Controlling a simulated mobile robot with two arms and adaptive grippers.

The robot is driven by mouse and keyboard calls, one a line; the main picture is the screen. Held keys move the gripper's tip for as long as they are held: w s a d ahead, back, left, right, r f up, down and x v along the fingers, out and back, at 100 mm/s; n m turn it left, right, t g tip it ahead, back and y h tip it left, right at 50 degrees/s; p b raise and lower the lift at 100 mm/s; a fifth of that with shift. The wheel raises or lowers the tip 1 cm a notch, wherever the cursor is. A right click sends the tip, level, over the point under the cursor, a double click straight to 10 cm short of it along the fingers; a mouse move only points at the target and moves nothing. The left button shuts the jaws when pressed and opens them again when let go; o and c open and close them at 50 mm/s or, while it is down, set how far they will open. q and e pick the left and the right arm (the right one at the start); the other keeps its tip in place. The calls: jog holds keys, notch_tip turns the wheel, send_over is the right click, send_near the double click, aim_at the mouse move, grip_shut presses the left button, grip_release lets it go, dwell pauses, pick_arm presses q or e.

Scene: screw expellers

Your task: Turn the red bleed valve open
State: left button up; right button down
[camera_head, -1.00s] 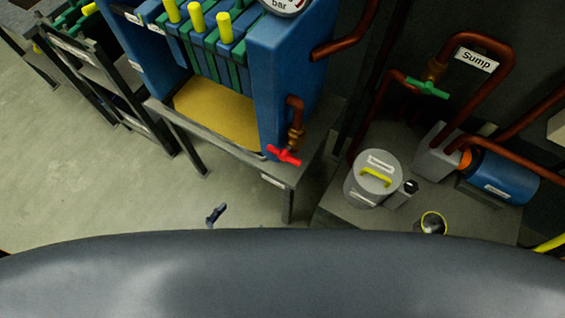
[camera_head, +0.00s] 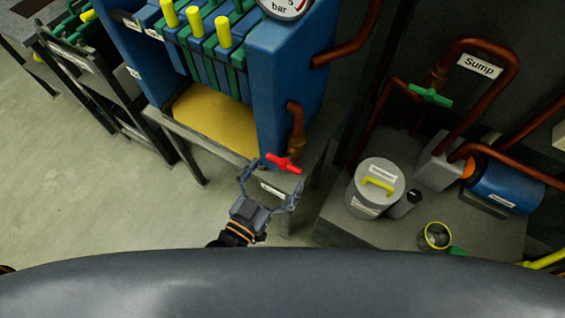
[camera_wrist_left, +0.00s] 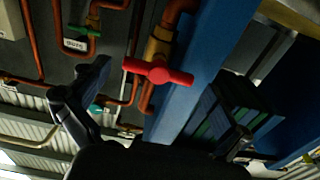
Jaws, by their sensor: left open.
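The red bleed valve handle (camera_head: 285,163) sits on a brass fitting at the end of a copper pipe, at the lower right corner of the blue press. In the left wrist view the red handle (camera_wrist_left: 158,72) lies crosswise on its brass fitting (camera_wrist_left: 160,45). My left gripper (camera_head: 268,184) is open, with its fingers spread just below the red handle in the head view. In the wrist view its fingers (camera_wrist_left: 160,112) stand on either side, with the handle ahead between them. I see no contact. My right gripper is not in view.
The blue press frame (camera_head: 265,85) and its grey table edge (camera_head: 225,150) are close to the gripper. A grey lidded can (camera_head: 362,200), a blue pump (camera_head: 505,185) and a green valve (camera_head: 430,95) stand at right. Open floor (camera_head: 90,190) lies at left.

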aim_at(286, 160)
pick_arm(q)
jog(key=shift+x, duration=1.35)
jog(key=c, duration=1)
